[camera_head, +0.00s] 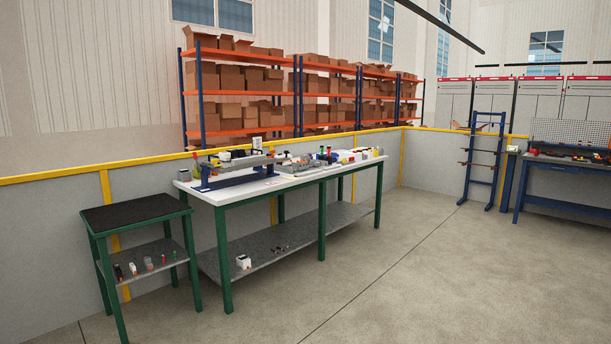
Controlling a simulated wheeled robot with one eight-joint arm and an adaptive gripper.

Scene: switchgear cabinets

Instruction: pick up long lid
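A white-topped workbench (312,186) with green legs stands in the middle, crowded with small items. A long grey piece (240,162) lies across a blue stand (232,180) at the bench's left end; it may be the long lid, but I cannot tell at this size. Flatter grey pieces (298,162) lie near the middle of the bench top. My gripper is not in view.
A small dark-topped green table (133,212) stands left of the workbench, with small items on its lower shelf. A low grey wall with yellow rails (75,176) runs behind. Blue racks (484,160) and a blue bench (570,170) stand right. The concrete floor (420,260) in front is clear.

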